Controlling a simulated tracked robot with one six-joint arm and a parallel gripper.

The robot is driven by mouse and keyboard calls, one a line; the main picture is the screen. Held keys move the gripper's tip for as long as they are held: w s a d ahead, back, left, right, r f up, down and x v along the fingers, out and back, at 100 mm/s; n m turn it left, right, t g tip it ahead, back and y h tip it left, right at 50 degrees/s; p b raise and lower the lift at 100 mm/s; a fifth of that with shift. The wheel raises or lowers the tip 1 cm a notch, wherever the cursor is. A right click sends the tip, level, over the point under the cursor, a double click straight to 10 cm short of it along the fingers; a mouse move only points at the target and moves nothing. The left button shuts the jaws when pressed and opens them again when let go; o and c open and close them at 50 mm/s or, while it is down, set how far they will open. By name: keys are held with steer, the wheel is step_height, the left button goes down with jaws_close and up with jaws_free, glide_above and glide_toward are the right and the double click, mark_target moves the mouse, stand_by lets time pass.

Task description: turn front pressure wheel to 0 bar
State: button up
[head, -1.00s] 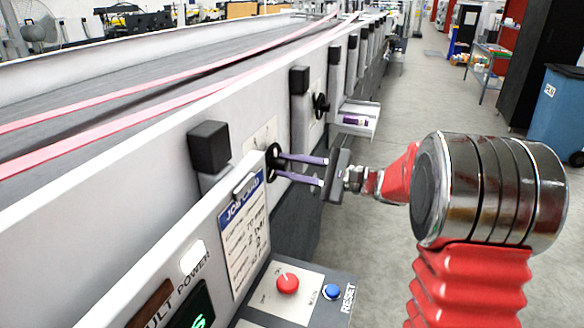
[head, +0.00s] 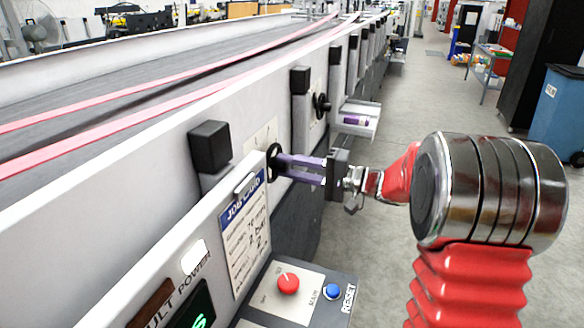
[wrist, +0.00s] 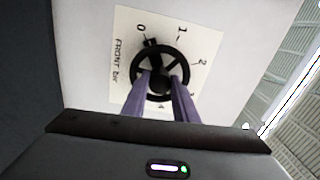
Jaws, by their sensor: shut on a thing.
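The front pressure wheel (wrist: 183,57) is a black spoked handwheel on a white dial plate (wrist: 125,85) marked "FRONT bar", with 0, 1 and 2 readable. A dark block on its rim points close to the 0 mark in the wrist view. My gripper (wrist: 160,79) has its two purple fingers shut on the wheel, near the hub. In the head view the wheel (head: 271,152) is partly hidden by the job card panel and the fingers. My gripper (head: 279,167) reaches it from the right there.
A second black handwheel (head: 321,105) sits further along the machine side. The job card (head: 244,230) and a control box with a red knob (head: 288,284) and blue button (head: 332,292) are nearer. Black blocks (head: 210,147) stand along the machine.

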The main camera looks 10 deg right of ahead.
steer(key=shift+s+a+f+n, duration=0.15)
steer(key=shift+f+n, duration=0.1)
steer(key=shift+n, duration=0.25)
steer(key=o, duration=0.7)
steer(key=shift+c, duration=0.2)
steer(key=o, duration=0.4)
steer(key=shift+r, duration=0.1)
steer(key=v, duration=1.3)
steer(key=shift+d, duration=0.45)
steer(key=shift+s, duration=0.15)
